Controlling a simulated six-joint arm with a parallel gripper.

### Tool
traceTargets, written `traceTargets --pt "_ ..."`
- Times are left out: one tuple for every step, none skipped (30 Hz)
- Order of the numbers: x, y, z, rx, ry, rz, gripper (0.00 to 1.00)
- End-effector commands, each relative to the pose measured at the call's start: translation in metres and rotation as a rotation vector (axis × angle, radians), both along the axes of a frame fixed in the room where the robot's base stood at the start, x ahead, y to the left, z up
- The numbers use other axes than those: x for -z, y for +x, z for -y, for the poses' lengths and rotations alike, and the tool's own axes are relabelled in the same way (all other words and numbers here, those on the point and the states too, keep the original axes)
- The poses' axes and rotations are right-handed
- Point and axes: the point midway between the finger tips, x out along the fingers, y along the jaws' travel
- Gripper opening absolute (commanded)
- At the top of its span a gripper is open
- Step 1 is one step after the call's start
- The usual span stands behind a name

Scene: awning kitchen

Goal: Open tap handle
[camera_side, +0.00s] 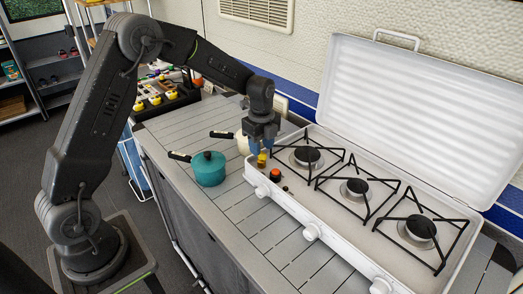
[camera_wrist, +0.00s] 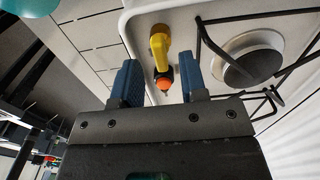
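The tap handle (camera_wrist: 159,45) is a small yellow lever beside an orange-red knob-like part (camera_wrist: 165,82) on the stove's white top. In the side view the yellow handle (camera_side: 262,158) shows just below my gripper (camera_side: 262,146), with the orange part (camera_side: 276,174) to its lower right. In the wrist view the two blue fingers of my gripper (camera_wrist: 159,72) are spread apart, one on each side of the orange part and the near end of the lever. No contact is visible, and I cannot tell the height gap.
The white stove (camera_side: 311,232) has several burners under black grates (camera_side: 357,188) right of the handle, and a raised lid (camera_side: 420,105) behind. A teal pot (camera_side: 209,170) and a cream pan (camera_side: 242,143) stand left. The slatted counter in front is clear.

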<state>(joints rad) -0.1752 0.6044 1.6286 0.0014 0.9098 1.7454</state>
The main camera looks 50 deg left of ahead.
Motion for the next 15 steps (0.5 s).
traceTargets --pt "0.007 0.0 0.0 0.0 0.0 -0.001 0.39" --pt "0.01 0.0 0.0 0.0 0.0 -0.001 0.39" --pt "0.013 0.0 0.0 0.0 0.0 -0.001 0.39" --pt "0.015 0.0 0.0 0.0 0.0 0.0 0.39" --pt "0.017 0.0 0.0 0.0 0.0 0.0 0.39" --pt "0.018 0.0 0.0 0.0 0.0 0.001 0.39" --pt "0.019 0.0 0.0 0.0 0.0 0.001 0.39" --pt "0.02 0.0 0.0 0.0 0.0 0.001 0.39" --pt "0.02 0.0 0.0 0.0 0.0 0.001 0.39" --pt "0.02 0.0 0.0 0.0 0.0 0.001 0.39" --pt "0.021 0.0 0.0 0.0 0.001 0.001 0.39" --pt "0.02 0.0 0.0 0.0 0.001 0.001 0.39" --pt "0.02 0.0 0.0 0.0 0.001 0.001 0.39" --pt "0.02 0.0 0.0 0.0 0.001 0.001 0.39" --pt "0.02 0.0 0.0 0.0 0.001 0.001 0.39"
